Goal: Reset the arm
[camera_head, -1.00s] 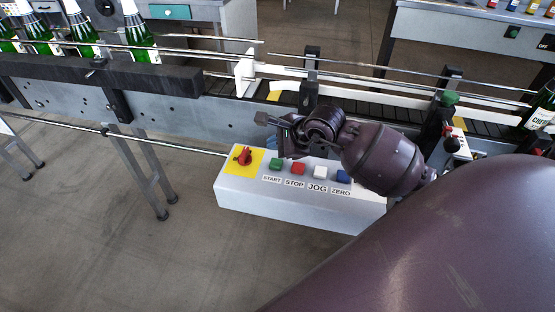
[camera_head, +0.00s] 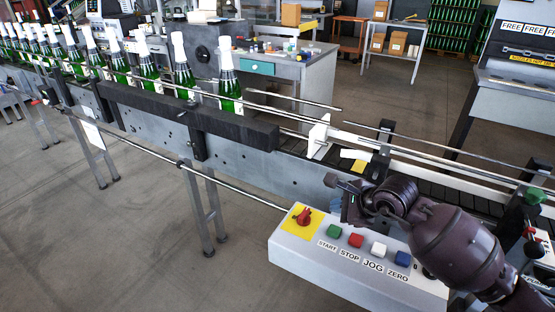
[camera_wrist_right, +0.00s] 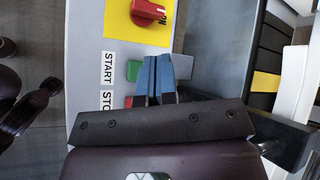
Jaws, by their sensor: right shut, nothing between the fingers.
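My right gripper (camera_head: 342,187) hangs over the back edge of the white control box (camera_head: 350,277), behind the green START button (camera_head: 334,231). Its two blue-padded fingers (camera_wrist_right: 156,75) are shut together with nothing between them. In the right wrist view the fingers overlap the green button (camera_wrist_right: 133,71) and partly cover the red STOP button; contact cannot be told. The box also bears a red rotary knob (camera_head: 303,216) on a yellow plate, a white JOG button (camera_head: 378,250) and a blue ZERO button (camera_head: 403,258). My left gripper does not show.
A conveyor with metal rails (camera_head: 270,196) runs behind the box. Green bottles with white foil tops (camera_head: 229,88) stand in a row on it at the left. A workbench (camera_head: 318,85) stands behind. The floor (camera_head: 130,250) in front of the conveyor at the left is clear.

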